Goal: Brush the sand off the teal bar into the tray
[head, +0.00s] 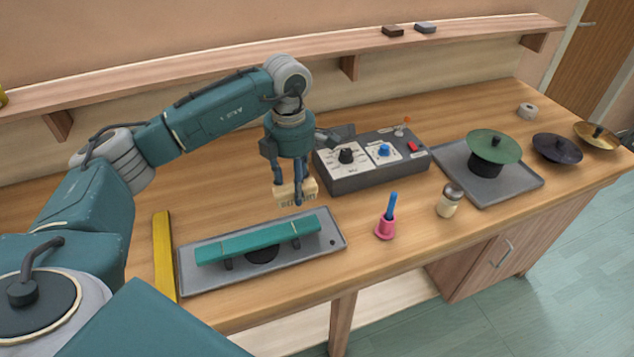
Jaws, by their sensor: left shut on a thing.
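The teal bar (258,239) lies raised on dark supports over the grey tray (335,243), near the front of the bench. A dark round patch shows in the tray under the bar. I cannot make out sand on the bar at this size. My left gripper (290,196) is shut on a small pale brush (309,187) with its bristles down. It holds the brush above and behind the bar's right end, apart from the bar. My right gripper is out of view.
A yellow strip (163,255) lies left of the tray. A grey control box (375,177) stands behind right. A pink cup (386,229) with a blue stick and a shaker jar (450,201) stand right. A green disc (493,147) sits over another tray (520,188).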

